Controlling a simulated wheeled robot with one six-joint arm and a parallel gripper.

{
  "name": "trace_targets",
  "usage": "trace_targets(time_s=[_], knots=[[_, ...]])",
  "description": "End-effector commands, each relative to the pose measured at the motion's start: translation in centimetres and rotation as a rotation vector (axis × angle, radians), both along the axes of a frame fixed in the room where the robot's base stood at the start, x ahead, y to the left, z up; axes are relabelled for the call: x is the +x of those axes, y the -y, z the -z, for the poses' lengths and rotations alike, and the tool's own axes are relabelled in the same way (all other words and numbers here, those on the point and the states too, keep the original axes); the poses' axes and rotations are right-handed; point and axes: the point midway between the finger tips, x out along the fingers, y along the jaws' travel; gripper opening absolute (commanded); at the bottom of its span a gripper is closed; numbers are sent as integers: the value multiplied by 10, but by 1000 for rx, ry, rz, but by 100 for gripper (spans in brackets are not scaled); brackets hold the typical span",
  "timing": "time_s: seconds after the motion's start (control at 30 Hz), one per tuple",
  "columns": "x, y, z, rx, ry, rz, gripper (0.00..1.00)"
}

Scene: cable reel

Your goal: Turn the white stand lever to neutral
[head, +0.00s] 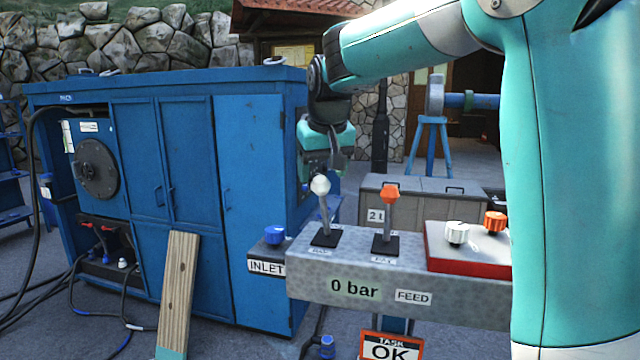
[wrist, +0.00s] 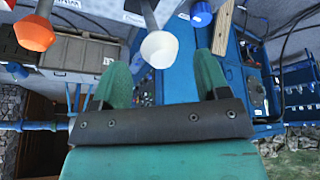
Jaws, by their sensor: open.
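The white stand lever (head: 322,205) stands on the left of the grey stand's top, its knob up and its rod leaning slightly. Its white knob also shows in the wrist view (wrist: 159,48), just beyond and between the fingers. The orange lever (head: 389,215) stands to its right; its knob is at the upper left of the wrist view (wrist: 34,33). My gripper (head: 322,172) is just behind and above the white knob in the head view. In the wrist view my gripper (wrist: 165,72) has its two green fingers apart, with nothing visibly held.
The grey stand (head: 310,285) reads 0 bar. A red-based box (head: 465,262) with white and orange knobs sits at its right. A blue inlet cap (head: 274,234) is at its left. A blue cabinet (head: 255,180) and leaning plank (head: 178,290) are further left.

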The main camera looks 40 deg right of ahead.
Motion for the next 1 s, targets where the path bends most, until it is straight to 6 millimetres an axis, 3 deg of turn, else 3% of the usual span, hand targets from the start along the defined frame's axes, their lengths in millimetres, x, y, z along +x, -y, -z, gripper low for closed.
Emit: trace_targets(time_s=[0.23,0.63,0.93,1.0], knots=[[13,6,33,1,-2,0,68],[15,7,41,0,1,0,68],[15,7,40,0,1,0,2],[16,6,40,1,0,-1,1]])
